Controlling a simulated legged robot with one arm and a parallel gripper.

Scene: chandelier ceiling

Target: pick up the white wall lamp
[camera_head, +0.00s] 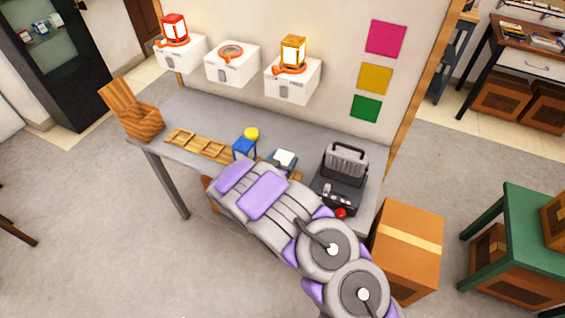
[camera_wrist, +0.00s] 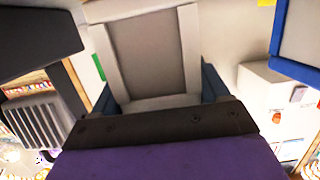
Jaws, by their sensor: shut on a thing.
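The white wall lamp (camera_head: 284,159), with a white face and blue-grey sides, is at the middle of the grey table, just beyond my arm. It fills the middle of the wrist view (camera_wrist: 150,55) as a pale frame around a grey panel. My gripper (camera_wrist: 165,123) shows there as a dark bar with a purple body below, shut on the lamp. The fingertips and the lamp's lower part are hidden. I cannot tell whether the lamp touches the table. In the head view my arm covers the gripper.
A blue lamp (camera_head: 243,148) stands close left of the white one, with a yellow disc (camera_head: 251,133) behind. A black machine (camera_head: 341,180) stands to the right. A wooden tray (camera_head: 198,145) lies left. White wall boxes (camera_head: 232,65) hang above; two carry red and yellow lamps.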

